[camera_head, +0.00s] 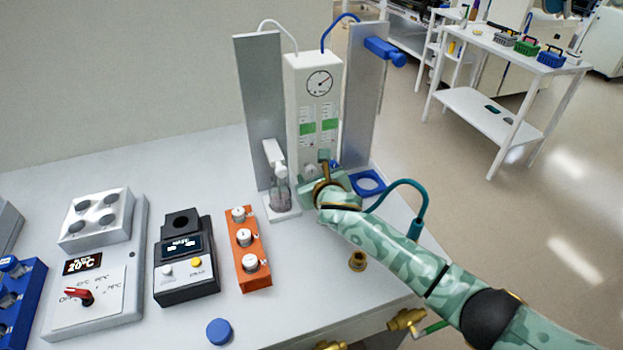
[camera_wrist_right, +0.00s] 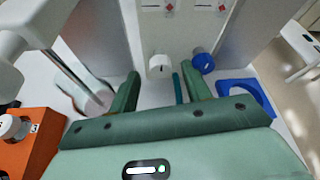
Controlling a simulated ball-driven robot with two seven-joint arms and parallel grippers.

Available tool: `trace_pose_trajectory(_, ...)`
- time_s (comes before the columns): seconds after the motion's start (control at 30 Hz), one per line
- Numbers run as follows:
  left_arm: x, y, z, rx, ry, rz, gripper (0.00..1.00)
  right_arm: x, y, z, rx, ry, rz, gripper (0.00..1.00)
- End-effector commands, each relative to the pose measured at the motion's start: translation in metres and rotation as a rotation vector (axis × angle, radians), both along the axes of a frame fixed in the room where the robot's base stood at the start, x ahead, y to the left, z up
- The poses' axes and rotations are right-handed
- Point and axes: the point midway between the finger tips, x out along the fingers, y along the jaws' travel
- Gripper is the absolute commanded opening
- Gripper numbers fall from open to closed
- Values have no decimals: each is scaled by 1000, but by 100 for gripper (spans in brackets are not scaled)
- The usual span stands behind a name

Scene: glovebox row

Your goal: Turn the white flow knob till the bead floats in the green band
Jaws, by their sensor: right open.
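The white flow unit (camera_head: 314,72) stands upright at the back of the bench, with a round gauge and two scales, each with a green band (camera_head: 307,128). I cannot make out a bead at this size. My right gripper (camera_head: 323,168) is at the foot of the unit and covers much of the knob area. In the wrist view, the right gripper (camera_wrist_right: 161,76) is open and empty, and the white knob (camera_wrist_right: 159,65) shows between and beyond its fingertips, apparently untouched. A blue knob (camera_wrist_right: 203,62) is just right of the right fingertip. My left gripper is not in view.
Grey panels (camera_head: 262,105) flank the unit. A white stand with a glass bottle (camera_head: 281,195) is close left of the gripper, and a blue ring holder (camera_head: 368,190) close right. An orange block (camera_head: 251,262) and a dark meter (camera_head: 187,283) stand further left.

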Motion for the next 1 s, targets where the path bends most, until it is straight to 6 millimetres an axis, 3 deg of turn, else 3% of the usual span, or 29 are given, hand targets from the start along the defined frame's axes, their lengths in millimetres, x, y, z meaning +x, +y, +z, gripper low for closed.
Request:
trace_pose_trajectory(0.03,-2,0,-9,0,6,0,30,8,2,-9,1,3,-1,48)
trace_pose_trajectory(0.2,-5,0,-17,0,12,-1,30,24,5,-12,2,0,-1,48)
trace_pose_trajectory(0.53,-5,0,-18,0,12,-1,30,28,6,-10,2,-1,-1,48)
trace_pose_trajectory(0.57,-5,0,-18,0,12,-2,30,28,6,-10,2,-1,-1,43)
trace_pose_trajectory(0.7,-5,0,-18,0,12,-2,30,28,6,-10,2,0,-1,4)
trace_pose_trajectory(1.0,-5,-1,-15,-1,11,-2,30,28,6,-10,17,5,-1,4)
